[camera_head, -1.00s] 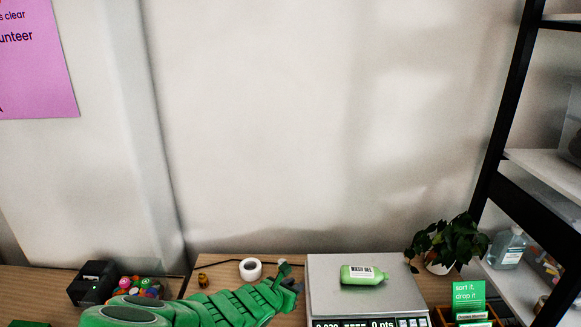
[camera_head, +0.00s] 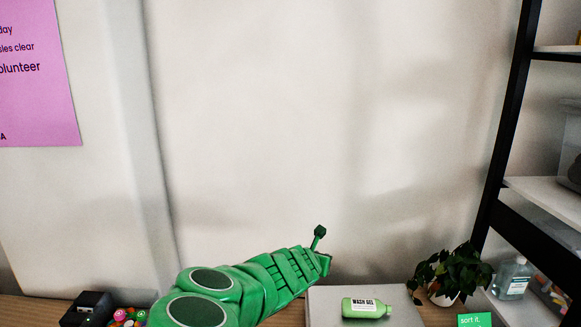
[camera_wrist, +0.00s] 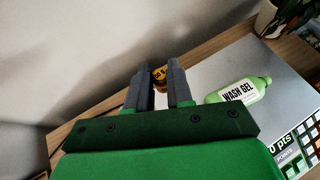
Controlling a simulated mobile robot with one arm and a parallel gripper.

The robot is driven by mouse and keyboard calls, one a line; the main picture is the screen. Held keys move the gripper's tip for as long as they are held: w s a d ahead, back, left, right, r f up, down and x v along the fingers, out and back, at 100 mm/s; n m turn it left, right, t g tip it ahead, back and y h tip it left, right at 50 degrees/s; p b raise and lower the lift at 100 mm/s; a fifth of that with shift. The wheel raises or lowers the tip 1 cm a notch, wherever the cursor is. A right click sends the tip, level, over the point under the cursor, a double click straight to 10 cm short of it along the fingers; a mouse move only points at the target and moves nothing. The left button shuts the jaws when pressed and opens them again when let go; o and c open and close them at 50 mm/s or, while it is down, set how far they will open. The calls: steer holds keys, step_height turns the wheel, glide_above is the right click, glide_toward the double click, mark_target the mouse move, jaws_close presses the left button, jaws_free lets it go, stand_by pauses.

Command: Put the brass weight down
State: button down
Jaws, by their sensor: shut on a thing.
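My gripper (camera_wrist: 160,72) shows in the wrist view with its two grey fingers shut on the brass weight (camera_wrist: 159,77). Only a small yellow-brass part with dark marking shows between the fingers. The weight appears held above the surface beside the scale; the exact height cannot be told. In the head view my green arm reaches in from below, its end left of and above the scale's plate; the fingers and the weight cannot be made out there.
A green wash gel bottle (camera_head: 366,308) lies on the scale plate (camera_head: 407,301), also in the wrist view (camera_wrist: 238,90). A potted plant (camera_head: 447,274) and green sign (camera_head: 474,320) are at right. A black box (camera_head: 88,308) and colourful caps (camera_head: 130,317) are at left.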

steer(key=w+d+r+n+y, duration=0.1)
steer(key=w+d+r, duration=0.3)
steer(key=r, duration=0.5)
steer(key=d, duration=0.2)
steer(key=shift+d+r, duration=0.3)
steer(key=shift+d, duration=0.1)
steer(key=shift+f, duration=0.1)
steer(key=s+f+n+t+y, duration=0.1)
steer(key=s+f+n+y, duration=0.2)
steer(key=f, duration=0.9)
steer(key=shift+a+f+n+y, duration=0.2)
steer(key=shift+f+n+y, duration=0.1)
steer(key=shift+y, duration=0.1)
steer(key=shift+d+r, duration=0.1)
steer(key=shift+d, duration=0.05)
stand_by(0.6)
